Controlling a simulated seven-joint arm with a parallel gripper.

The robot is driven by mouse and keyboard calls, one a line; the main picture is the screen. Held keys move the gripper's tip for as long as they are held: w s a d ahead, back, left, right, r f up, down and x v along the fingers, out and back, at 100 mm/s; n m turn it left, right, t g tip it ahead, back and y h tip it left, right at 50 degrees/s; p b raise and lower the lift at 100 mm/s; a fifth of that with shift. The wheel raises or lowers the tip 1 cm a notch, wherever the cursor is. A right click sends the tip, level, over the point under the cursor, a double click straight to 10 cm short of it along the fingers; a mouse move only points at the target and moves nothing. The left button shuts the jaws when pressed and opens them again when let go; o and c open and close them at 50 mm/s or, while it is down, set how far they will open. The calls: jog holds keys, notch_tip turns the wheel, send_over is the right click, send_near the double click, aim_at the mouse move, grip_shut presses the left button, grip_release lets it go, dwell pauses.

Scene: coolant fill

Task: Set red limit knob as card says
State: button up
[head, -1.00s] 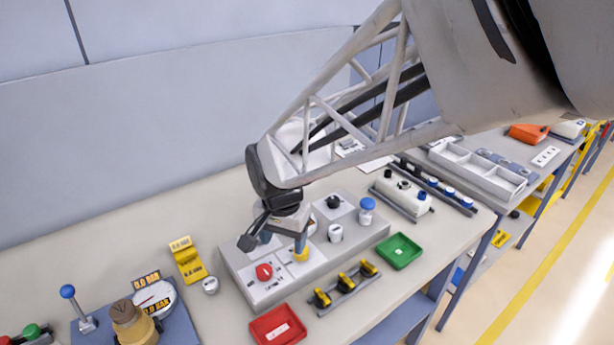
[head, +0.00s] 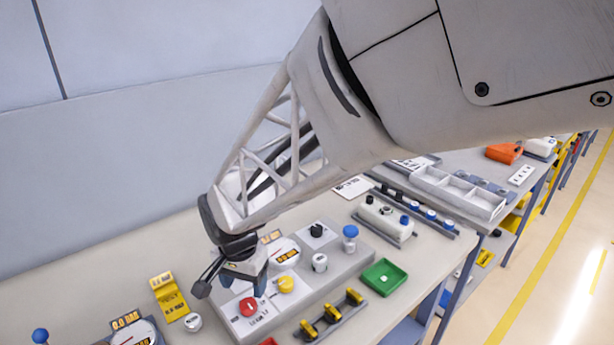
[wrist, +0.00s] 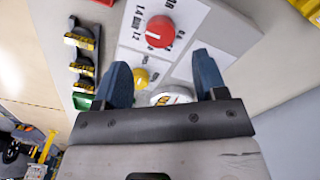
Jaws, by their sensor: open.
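The red limit knob (head: 249,307) sits on the near left part of the grey panel (head: 356,262); in the wrist view the red knob (wrist: 160,31) shows with a printed scale around it, its numbers only partly legible. My gripper (head: 245,283) is just above and behind this knob, apart from it.
A yellow knob (head: 286,284), a gauge (head: 286,252), a black knob (head: 318,230) and a blue-capped part (head: 350,232) stand on the panel. A green tray (head: 385,277) and a rack of yellow-black pieces (head: 332,313) lie in front. A white knob (head: 193,322) stands left.

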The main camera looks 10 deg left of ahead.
aim_at(248, 304)
jog(key=shift+f, duration=3.35)
jog(key=c, duration=0.9)
